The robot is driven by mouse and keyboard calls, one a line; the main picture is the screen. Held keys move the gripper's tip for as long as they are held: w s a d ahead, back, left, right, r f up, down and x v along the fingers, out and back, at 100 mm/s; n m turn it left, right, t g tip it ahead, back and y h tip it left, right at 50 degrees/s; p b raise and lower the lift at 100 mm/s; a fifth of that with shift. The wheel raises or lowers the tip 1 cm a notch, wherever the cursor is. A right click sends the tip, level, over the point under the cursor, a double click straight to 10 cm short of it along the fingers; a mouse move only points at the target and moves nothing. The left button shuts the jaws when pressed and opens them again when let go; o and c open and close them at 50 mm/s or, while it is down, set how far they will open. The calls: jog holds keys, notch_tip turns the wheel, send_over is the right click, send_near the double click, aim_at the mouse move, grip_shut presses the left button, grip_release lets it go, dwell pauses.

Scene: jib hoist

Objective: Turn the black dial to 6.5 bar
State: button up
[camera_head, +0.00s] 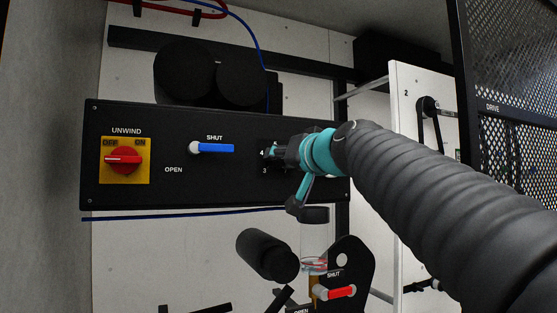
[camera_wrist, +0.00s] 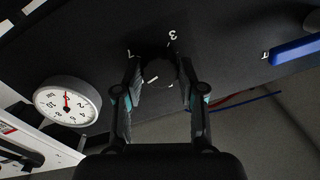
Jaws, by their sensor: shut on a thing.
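The black dial (camera_wrist: 158,71) sits on the dark panel between my two fingertips in the wrist view, with a short white mark on its face. My gripper (camera_wrist: 161,84) is shut on it, one finger on each side. In the head view my gripper (camera_head: 277,153) reaches the panel and hides the dial; the printed 4 and 3 show just left of it. A round white gauge (camera_wrist: 67,103) with a red needle is at the left in the wrist view; its exact reading is too small to tell.
The black panel (camera_head: 215,190) also carries a red switch (camera_head: 123,159) on a yellow plate and a blue lever (camera_head: 215,148) near SHUT. Below are a black cylinder (camera_head: 266,254) and a red lever (camera_head: 341,292). A mesh guard (camera_head: 510,70) stands at right.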

jog(key=shift+m, duration=2.4)
jog(key=o, duration=1.1)
jog(key=shift+o, duration=0.2)
jog(key=v, duration=1.2)
jog(key=shift+f, duration=0.15)
jog(key=shift+a, duration=0.1)
